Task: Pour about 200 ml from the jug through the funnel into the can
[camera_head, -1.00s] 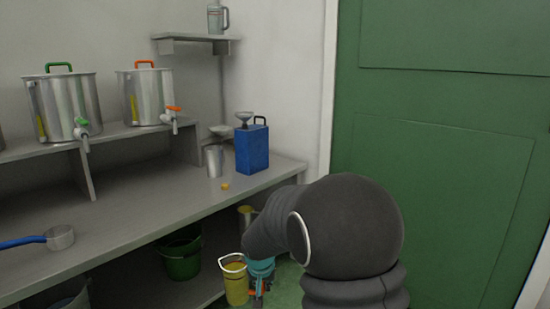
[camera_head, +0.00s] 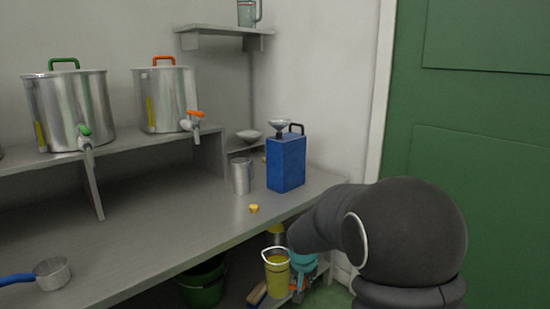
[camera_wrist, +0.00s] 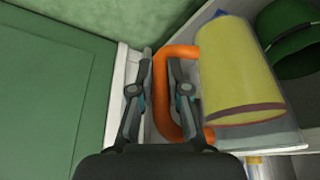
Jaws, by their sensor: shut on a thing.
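My gripper (camera_wrist: 161,70) is shut on the orange handle (camera_wrist: 161,100) of the yellow-looking jug (camera_wrist: 228,70) in the wrist view. In the head view the jug (camera_head: 277,280) looks upright with a pale rim, low in front of the bench edge and left of my gripper, whose teal parts (camera_head: 303,260) show beneath my arm. The blue can (camera_head: 286,164) stands upright on the bench near its right end, above and beyond the jug. A grey funnel (camera_head: 279,126) sits on top of the can, beside its dark handle. The jug is apart from both.
A metal beaker (camera_head: 241,176) stands left of the can, and a yellow cap (camera_head: 254,208) lies in front. Two steel tanks (camera_head: 70,110) (camera_head: 165,98) stand on the raised shelf. A blue-handled scoop (camera_head: 52,272) lies front left. A green bucket (camera_head: 203,284) is under the bench.

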